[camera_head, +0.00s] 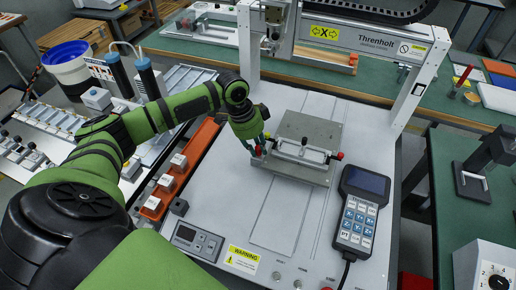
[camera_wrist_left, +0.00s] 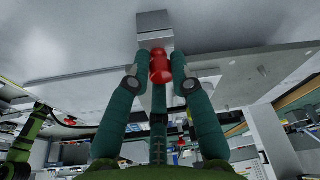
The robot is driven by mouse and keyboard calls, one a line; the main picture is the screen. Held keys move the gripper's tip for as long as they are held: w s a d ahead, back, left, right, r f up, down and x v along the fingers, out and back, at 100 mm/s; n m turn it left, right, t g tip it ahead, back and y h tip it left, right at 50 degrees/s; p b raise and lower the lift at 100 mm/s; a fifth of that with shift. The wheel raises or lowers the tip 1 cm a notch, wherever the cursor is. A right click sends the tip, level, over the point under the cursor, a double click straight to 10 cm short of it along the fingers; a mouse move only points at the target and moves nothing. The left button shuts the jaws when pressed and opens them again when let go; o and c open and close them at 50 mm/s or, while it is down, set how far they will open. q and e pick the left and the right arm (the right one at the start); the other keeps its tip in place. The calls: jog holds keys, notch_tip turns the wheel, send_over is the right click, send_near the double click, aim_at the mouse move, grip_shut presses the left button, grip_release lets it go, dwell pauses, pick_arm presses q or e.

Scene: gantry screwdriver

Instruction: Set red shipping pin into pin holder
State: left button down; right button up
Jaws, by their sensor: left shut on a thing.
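My left gripper (camera_head: 257,147) is at the left edge of the grey fixture plate (camera_head: 312,128) on the gantry machine's bed. A small grey block (camera_wrist_left: 153,22) is just beyond the pin. I cannot tell whether the pin is still touching the fixture. A second red knob (camera_head: 340,156) is at the fixture's right end. A small dark block (camera_head: 179,207) is on the bed's left edge; I cannot tell whether it is the pin holder. My right gripper is not visible.
A teach pendant (camera_head: 361,212) lies right of the fixture. The gantry frame (camera_head: 350,40) spans the back. An orange rail (camera_head: 170,180) with white blocks runs along the left. The bed's front middle is clear, with a control panel (camera_head: 197,240) at its near left.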

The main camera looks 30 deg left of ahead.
pick_arm(q)
notch_tip(320, 180, up, 10)
notch_tip(320, 180, up, 5)
jog(key=p, duration=0.6)
send_over(258, 148)
jog(key=shift+a, duration=0.1)
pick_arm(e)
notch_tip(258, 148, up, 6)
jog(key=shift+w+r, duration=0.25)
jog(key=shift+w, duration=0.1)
